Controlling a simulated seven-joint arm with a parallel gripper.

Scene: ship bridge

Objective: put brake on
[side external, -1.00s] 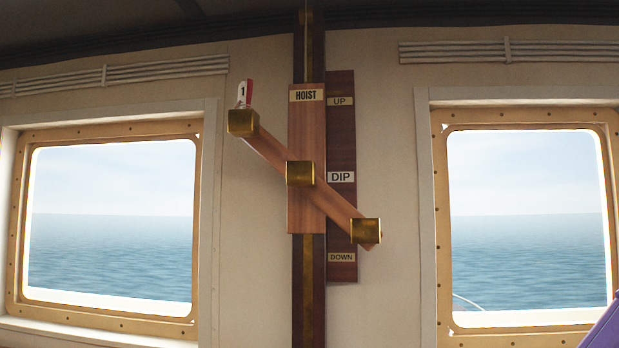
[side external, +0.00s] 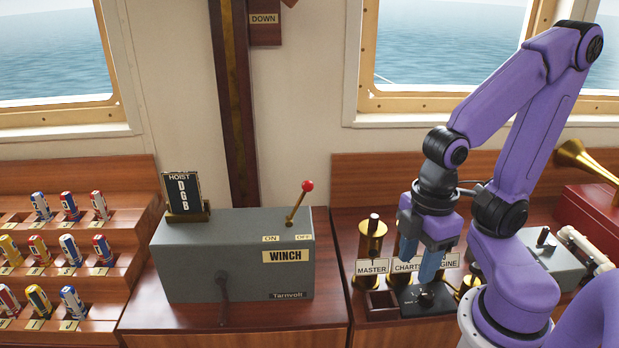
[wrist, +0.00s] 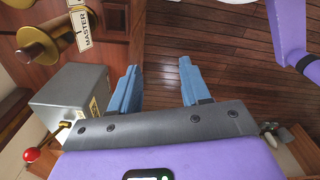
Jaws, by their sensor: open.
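The grey winch box (side external: 200,265) stands on the wooden counter, left of my arm. Its brass lever (side external: 296,205) has a red knob (side external: 307,186) and leans right, toward the OFF label (side external: 303,237); the ON label (side external: 270,238) is left of it. A dark crank (side external: 222,300) hangs on the box front. No part is labelled brake. My gripper (side external: 419,268) is open and empty, pointing down right of the box, apart from the lever. In the wrist view my gripper (wrist: 158,75) shows both fingers spread; the box (wrist: 75,92) and red knob (wrist: 31,155) lie at left.
A MASTER-labelled brass post (side external: 373,238) stands between the box and my gripper. Stepped flag racks (side external: 70,250) fill the left. A grey control box (side external: 545,255) and brass horn (side external: 585,160) are at right.

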